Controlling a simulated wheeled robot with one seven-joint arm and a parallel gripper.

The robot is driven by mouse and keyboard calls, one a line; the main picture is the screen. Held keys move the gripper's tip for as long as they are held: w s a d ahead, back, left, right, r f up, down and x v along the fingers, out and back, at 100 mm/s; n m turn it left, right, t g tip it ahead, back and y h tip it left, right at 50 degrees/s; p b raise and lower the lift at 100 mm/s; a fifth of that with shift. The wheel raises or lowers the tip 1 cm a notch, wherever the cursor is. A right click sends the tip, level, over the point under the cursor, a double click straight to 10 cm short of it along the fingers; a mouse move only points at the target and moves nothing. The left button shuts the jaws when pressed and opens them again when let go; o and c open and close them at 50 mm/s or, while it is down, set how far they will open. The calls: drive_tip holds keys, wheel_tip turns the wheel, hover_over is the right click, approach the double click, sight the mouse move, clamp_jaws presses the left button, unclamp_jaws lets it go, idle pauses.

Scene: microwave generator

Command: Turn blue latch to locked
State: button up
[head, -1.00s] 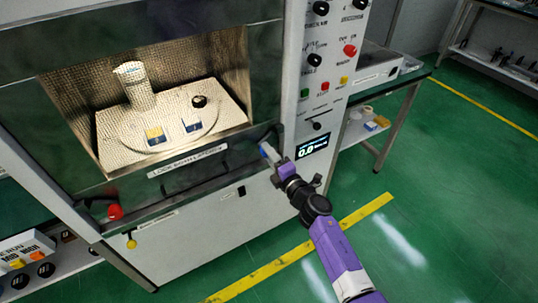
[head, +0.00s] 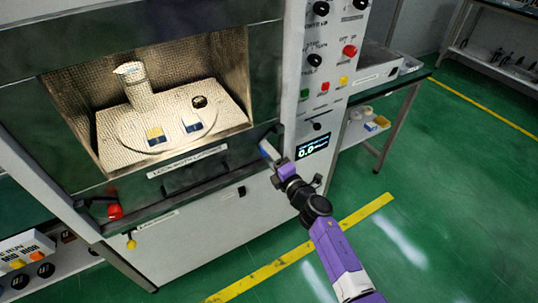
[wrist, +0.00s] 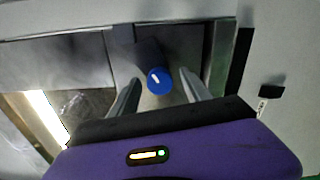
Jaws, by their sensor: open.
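The blue latch (wrist: 159,80) shows in the wrist view as a round blue knob with a short white mark, on a dark grey arm at the front of the microwave unit. My gripper (wrist: 160,90) is open, with one finger to the left of the knob and one to the right. I cannot tell whether either finger touches it. In the head view, my gripper (head: 276,160) is at the lower right corner of the chamber opening, and it hides most of the latch area.
The lit chamber holds a round plate (head: 135,128) with a beaker (head: 132,80) and small items. A red knob (head: 115,212) is at the lower left. The control panel (head: 322,75) and display (head: 312,146) rise close beside my gripper.

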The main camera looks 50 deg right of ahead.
drive_tip(key=v, duration=0.7)
drive_tip(key=shift+s, duration=0.4)
drive_tip(key=shift+a, duration=0.1)
drive_tip(key=s+a+r+m+g+y, duration=0.1)
drive_tip(key=s+a+r+m, duration=0.2)
drive_tip(key=s, duration=0.7)
drive_tip(key=s+a+r+m+y, duration=0.2)
drive_tip(key=s+a+r+m, duration=0.2)
drive_tip(key=s+a+m, duration=0.4)
drive_tip(key=s+a+r+m+g+y, duration=0.1)
drive_tip(key=s+a+r+m, duration=0.3)
drive_tip(key=s+a, duration=0.7)
drive_tip(key=s+m+y, duration=0.1)
drive_tip(key=s, duration=0.1)
drive_tip(key=shift+s+a+m+g, duration=0.3)
drive_tip(key=shift+s+a+m, duration=0.05)
drive_tip(key=shift+a+m, duration=0.05)
